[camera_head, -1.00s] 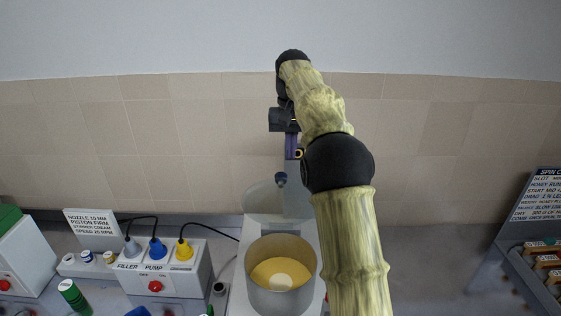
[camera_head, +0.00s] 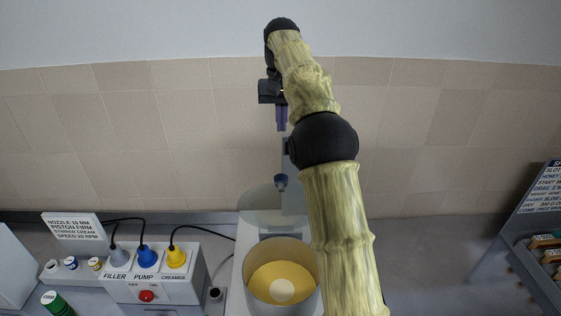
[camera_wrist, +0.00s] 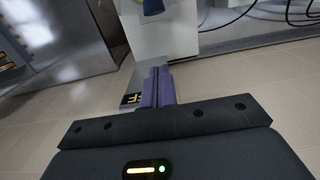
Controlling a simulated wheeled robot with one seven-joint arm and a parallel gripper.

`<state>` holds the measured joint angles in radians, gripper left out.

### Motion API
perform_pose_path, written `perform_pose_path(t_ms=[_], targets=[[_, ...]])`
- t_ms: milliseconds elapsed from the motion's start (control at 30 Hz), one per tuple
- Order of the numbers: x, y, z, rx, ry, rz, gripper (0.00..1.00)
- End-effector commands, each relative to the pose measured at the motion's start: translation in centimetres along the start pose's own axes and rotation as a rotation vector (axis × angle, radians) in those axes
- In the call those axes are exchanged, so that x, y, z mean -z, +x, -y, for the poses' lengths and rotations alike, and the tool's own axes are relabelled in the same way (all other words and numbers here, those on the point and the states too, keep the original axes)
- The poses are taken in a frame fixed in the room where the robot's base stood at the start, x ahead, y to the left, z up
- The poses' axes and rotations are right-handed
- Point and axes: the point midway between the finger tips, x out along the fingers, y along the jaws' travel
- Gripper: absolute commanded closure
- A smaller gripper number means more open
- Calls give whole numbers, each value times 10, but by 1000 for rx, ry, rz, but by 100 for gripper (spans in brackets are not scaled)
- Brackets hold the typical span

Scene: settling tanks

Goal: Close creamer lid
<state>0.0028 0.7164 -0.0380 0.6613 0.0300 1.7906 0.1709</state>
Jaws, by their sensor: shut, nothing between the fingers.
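The creamer is a round metal pot (camera_head: 255,262) with yellow cream (camera_head: 265,280) and a pale disc inside, at the bottom middle of the head view. Its lid (camera_head: 258,207), a thin see-through grey disc, stands open behind the pot's rear rim. My gripper (camera_head: 281,128) has purple fingers, shut and empty. In the head view it appears above the lid, apart from it, pointing down. The fingers also show in the wrist view (camera_wrist: 158,82), with nothing between them. My arm hides part of the pot's right side.
A control box (camera_head: 150,280) with grey, blue and yellow plugs and a red button stands left of the pot, its cables running behind. A sign (camera_head: 73,226) stands at its back left. A sloped rack (camera_head: 535,245) is far right. A tiled wall closes the back.

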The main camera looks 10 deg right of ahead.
Motion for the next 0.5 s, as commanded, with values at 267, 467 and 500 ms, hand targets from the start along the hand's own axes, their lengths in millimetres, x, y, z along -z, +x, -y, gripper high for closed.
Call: perform_pose_path(t_ms=[267, 467, 500], targets=[[0, 1, 0, 0, 0, 0, 100], [0, 13, 0, 0, 0, 2, 100], [0, 17, 0, 0, 0, 2, 100]])
